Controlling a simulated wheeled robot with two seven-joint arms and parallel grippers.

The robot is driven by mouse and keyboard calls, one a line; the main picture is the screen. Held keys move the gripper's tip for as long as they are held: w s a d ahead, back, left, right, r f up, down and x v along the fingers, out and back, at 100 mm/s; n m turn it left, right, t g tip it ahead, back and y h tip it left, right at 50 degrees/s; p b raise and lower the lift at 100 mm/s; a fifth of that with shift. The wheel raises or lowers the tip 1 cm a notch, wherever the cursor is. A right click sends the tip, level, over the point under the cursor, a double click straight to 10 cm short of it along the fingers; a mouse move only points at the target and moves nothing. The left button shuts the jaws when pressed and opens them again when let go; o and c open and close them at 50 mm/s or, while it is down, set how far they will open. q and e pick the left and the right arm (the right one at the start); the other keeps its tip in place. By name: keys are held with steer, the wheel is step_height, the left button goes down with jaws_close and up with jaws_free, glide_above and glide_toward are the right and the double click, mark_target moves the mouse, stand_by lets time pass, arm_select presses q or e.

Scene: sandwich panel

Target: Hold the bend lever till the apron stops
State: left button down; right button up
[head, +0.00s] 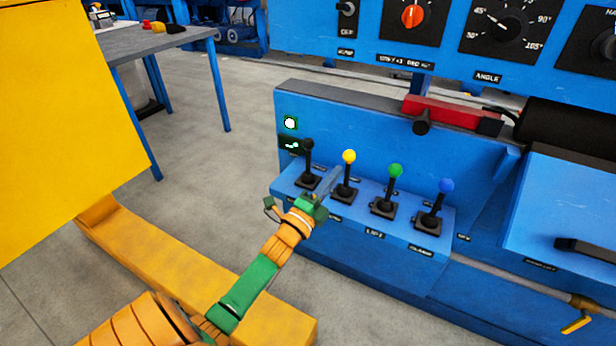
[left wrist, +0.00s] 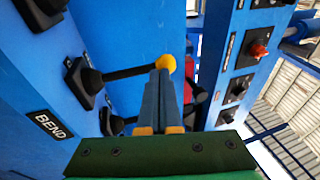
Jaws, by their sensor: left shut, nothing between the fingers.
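The bend lever is the lever with a yellow ball (head: 349,157), in a row of levers on the blue sloped console. It also shows in the left wrist view (left wrist: 166,63), its black shaft rising from a base near the BEND label (left wrist: 50,125). My left gripper (head: 336,177) is shut and empty, its fingertips close beside this lever just under the ball. In the left wrist view its tips (left wrist: 160,78) overlap the ball's lower edge; I cannot tell whether they touch it. I cannot pick out the apron for certain. My right gripper is out of view.
Beside the bend lever stand a black-knobbed lever (head: 308,146), a green one (head: 395,171) and a blue one (head: 446,186). Above is a panel with an orange knob (head: 412,16) and an angle dial (head: 508,27).

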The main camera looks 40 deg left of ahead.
arm_select(q)
steer(key=p+v, duration=0.1)
steer(key=v, duration=0.9)
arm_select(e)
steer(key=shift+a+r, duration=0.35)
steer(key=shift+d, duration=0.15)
